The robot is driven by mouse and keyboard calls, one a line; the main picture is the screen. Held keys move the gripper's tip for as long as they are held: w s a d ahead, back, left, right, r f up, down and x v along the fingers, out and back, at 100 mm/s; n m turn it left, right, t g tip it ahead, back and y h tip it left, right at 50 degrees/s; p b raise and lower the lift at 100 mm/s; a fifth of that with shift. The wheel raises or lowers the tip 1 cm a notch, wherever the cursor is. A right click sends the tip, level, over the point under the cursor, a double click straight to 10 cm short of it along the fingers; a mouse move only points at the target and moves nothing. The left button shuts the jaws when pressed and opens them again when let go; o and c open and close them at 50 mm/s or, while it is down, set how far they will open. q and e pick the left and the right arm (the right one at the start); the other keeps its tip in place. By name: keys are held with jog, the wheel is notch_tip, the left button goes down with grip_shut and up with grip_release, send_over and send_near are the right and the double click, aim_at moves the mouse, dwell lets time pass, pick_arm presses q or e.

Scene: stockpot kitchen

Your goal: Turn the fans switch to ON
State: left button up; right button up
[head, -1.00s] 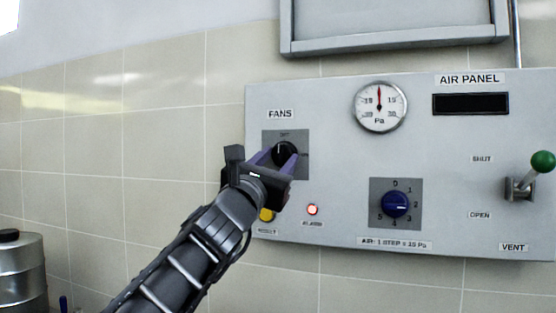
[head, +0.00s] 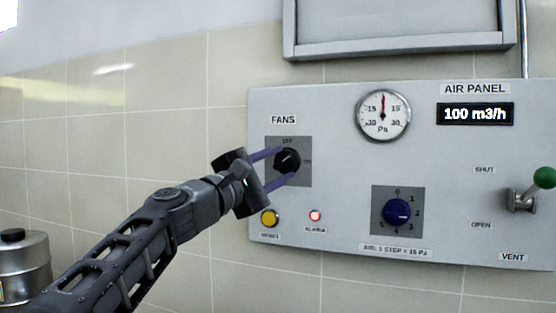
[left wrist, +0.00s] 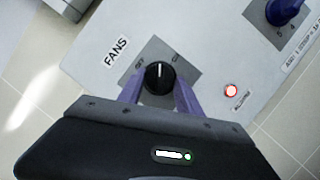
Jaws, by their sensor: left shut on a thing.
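The fans switch is a black round knob (head: 287,161) on a dark square plate under the FANS label, with OFF above it and ON to its right. It also shows in the left wrist view (left wrist: 159,79). Its white mark there points between the OFF and ON labels. My left gripper (head: 282,163) comes from the left with its purple fingers on either side of the knob, shut on it; the fingers also flank the knob in the left wrist view (left wrist: 158,92). My right gripper is not in view.
The air panel (head: 345,150) carries a gauge (head: 383,115), a lit display (head: 475,114) reading 100 m3/h, a blue dial (head: 397,211), a yellow button (head: 270,218), a red lamp (head: 315,216) and a green-knobbed lever (head: 544,178). A metal pot (head: 24,268) stands lower left.

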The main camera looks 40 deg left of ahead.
pick_arm(q)
jog(key=m, duration=0.1)
jog(key=m+g+h+p, duration=0.1)
jog(key=m, duration=0.1)
jog(key=m+p, duration=0.1)
jog(key=m, duration=0.1)
jog(key=shift+r+g, duration=0.3)
jog(key=shift+a+m+g+p, duration=0.1)
jog(key=shift+m+g+p, duration=0.5)
jog(key=shift+m, duration=0.9)
jog(key=shift+h, duration=0.3)
jog(key=o, duration=1.4)
jog(key=shift+c, duration=0.2)
jog(key=s+b, duration=0.2)
jog(key=s, duration=0.5)
jog(key=shift+s+a, duration=0.25)
jog(key=shift+s, duration=0.15)
